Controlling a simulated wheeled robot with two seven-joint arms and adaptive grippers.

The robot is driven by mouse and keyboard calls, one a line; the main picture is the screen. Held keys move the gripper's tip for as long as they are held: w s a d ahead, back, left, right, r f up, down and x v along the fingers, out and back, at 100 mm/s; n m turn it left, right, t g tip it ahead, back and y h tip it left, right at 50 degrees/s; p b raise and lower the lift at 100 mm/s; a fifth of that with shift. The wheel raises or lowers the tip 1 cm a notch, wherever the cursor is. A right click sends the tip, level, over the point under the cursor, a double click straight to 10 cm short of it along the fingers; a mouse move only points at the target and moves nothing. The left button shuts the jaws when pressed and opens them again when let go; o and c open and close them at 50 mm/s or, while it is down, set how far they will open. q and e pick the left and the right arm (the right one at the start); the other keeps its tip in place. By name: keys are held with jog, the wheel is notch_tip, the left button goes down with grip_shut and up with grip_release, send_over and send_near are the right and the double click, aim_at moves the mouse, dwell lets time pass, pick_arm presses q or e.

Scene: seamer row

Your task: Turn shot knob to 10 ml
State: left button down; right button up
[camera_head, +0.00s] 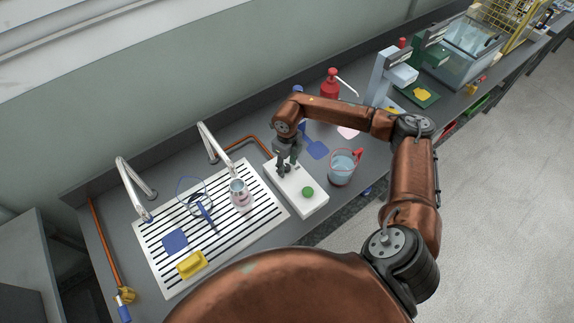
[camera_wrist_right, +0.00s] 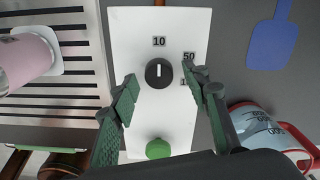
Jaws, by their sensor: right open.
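The white dispenser panel (camera_head: 316,206) lies beside the drain board; it also shows in the wrist view (camera_wrist_right: 127,28). Its round black shot knob (camera_wrist_right: 159,73) has a white line, upright in the wrist view and in line with the label 10 (camera_wrist_right: 159,41). A label 50 (camera_wrist_right: 189,56) sits at upper right; a label below it is partly hidden by a finger. A green button (camera_wrist_right: 158,148) is on the same panel. My right gripper (camera_head: 287,164) is open over the panel, its fingers (camera_wrist_right: 160,80) on either side of the knob, apart from it. My left gripper is not in view.
A measuring jug (camera_head: 342,168) with a red handle stands close right of the panel. On the slatted drain board (camera_head: 160,270) are a pink-labelled can (camera_head: 240,195), a blue brush and a yellow sponge (camera_head: 191,264). A blue scraper (camera_head: 316,148) lies behind the jug.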

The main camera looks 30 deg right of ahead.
aim_at(287, 167)
notch_tip(287, 167, up, 12)
dwell(0.5)
dwell(0.4)
